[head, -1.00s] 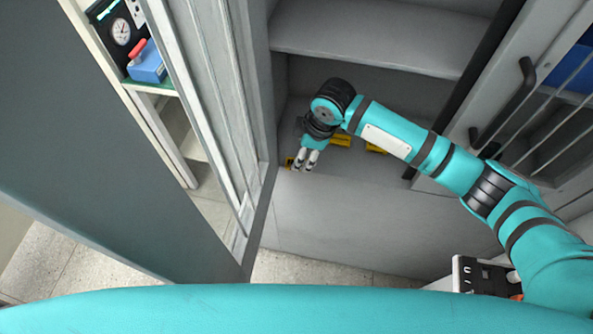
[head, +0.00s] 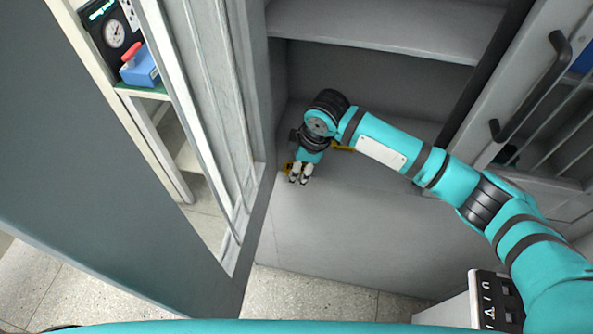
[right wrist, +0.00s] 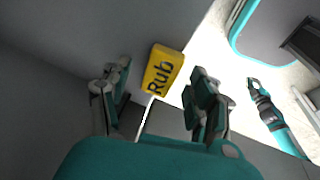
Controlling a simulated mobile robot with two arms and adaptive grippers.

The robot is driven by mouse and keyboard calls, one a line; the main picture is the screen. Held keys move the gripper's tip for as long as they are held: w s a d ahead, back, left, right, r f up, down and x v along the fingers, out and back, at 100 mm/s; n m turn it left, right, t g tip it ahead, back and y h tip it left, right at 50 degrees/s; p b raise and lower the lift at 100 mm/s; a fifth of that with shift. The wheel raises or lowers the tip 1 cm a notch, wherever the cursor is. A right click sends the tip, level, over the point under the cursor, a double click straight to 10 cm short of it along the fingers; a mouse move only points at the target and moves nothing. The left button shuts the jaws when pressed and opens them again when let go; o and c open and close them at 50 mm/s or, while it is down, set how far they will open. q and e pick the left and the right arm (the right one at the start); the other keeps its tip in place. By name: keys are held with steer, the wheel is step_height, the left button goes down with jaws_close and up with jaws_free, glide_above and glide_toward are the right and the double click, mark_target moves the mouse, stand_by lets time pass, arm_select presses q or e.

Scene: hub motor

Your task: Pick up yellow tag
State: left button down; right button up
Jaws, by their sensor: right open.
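A yellow tag (right wrist: 162,70) with dark lettering that reads "Rub" shows in the right wrist view, with a thin white strip below it. My right gripper (right wrist: 159,84) is open, with one finger on each side of the tag in that picture; I cannot tell whether they touch it. In the head view my right gripper (head: 300,173) is at the front left of the cabinet's lower shelf, and a bit of yellow (head: 288,166) shows beside it. My left gripper seems to be the small dark end (right wrist: 254,87) of a teal arm in the right wrist view.
Another yellow piece (head: 344,149) lies on the lower shelf (head: 385,190), partly hidden by my right arm. An upper shelf (head: 390,32) is above. A cabinet side wall and glazed door (head: 205,120) stand close on the left; a door with a dark handle (head: 535,85) is on the right.

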steer(key=c, duration=1)
steer(key=shift+o, duration=0.2)
steer(key=shift+r+b, duration=0.35)
steer(key=shift+r, duration=0.45)
steer(key=shift+b+v, duration=0.35)
steer(key=shift+v, duration=0.6)
steer(key=s+d+b, duration=0.1)
steer(key=s+d, duration=0.2)
steer(key=s, duration=0.5)
steer(key=s+d+b, duration=0.1)
steer(key=s+d, duration=0.2)
steer(key=s, duration=0.6)
steer(key=w+d+r+m+h, duration=0.1)
steer(key=w+d+r+m, duration=0.1)
steer(key=m, duration=0.4)
steer(key=w+d+r+m+h, duration=0.1)
steer(key=w+d+r+m, duration=0.1)
steer(key=d+r+m, duration=0.2)
steer(key=w+d+r+m+t+h, duration=0.1)
steer(key=w+d+r+m+h, duration=0.1)
steer(key=d+m, duration=0.5)
steer(key=shift+w+d+r+m, duration=0.1)
steer(key=shift+r+m, duration=0.05)
steer(key=shift+r, duration=0.25)
steer(key=shift+w+d+r+m, duration=0.1)
steer(key=shift+w+r+m, duration=0.05)
steer(key=shift+r, duration=0.25)
